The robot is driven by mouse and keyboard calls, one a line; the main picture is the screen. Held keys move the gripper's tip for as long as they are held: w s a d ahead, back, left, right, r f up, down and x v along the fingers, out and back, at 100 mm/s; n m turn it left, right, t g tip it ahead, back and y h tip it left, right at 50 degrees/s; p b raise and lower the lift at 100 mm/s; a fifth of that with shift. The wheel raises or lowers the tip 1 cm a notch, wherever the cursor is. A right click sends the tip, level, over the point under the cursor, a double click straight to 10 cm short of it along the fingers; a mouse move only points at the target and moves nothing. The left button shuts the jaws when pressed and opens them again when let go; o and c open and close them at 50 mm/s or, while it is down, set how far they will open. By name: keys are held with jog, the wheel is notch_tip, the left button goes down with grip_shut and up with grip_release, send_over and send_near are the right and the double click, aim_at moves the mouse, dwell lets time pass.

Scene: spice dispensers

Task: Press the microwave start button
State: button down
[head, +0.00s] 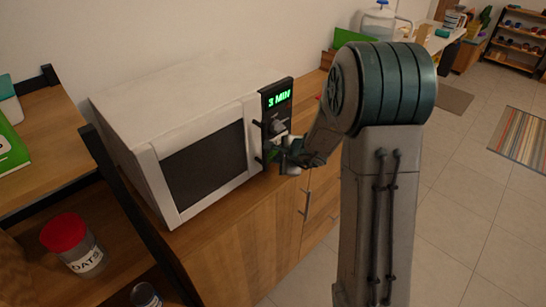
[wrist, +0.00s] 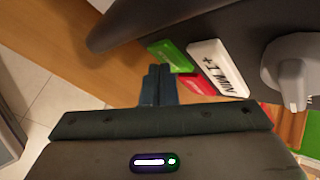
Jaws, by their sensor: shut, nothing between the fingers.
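The white microwave (head: 180,115) stands on a wooden cabinet with its door (head: 205,165) shut. Its black control panel (head: 268,99) shows "3 MIN" in green. In the wrist view the panel carries a green button (wrist: 170,53), a white "+1 MIN" button (wrist: 218,68), a red button (wrist: 188,84) partly hidden by my fingers, and a grey knob (wrist: 289,75). My gripper (head: 285,154) is at the lower part of the panel, shut and empty. In the wrist view its fingertips (wrist: 158,70) lie close to the green and red buttons; I cannot tell if they touch.
A black door handle (head: 258,140) stands out just left of the panel. The wooden cabinet (head: 240,250) is below, with drawer handles. A red-lidded oats jar (head: 85,250) is on the shelf at lower left. Tiled floor (head: 455,220) lies open at right.

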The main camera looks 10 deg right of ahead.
jog(key=shift+w+a, duration=0.1)
jog(key=shift+w, duration=0.1)
jog(key=shift+s, duration=0.15)
dwell(0.4)
jog(key=shift+s+d+b, duration=0.4)
jog(key=shift+s+b, duration=0.1)
jog(key=s+d, duration=0.1)
jog(key=s, duration=0.1)
jog(key=s+d+b, duration=0.1)
jog(key=s+d, duration=0.1)
dwell(0.4)
dwell(0.6)
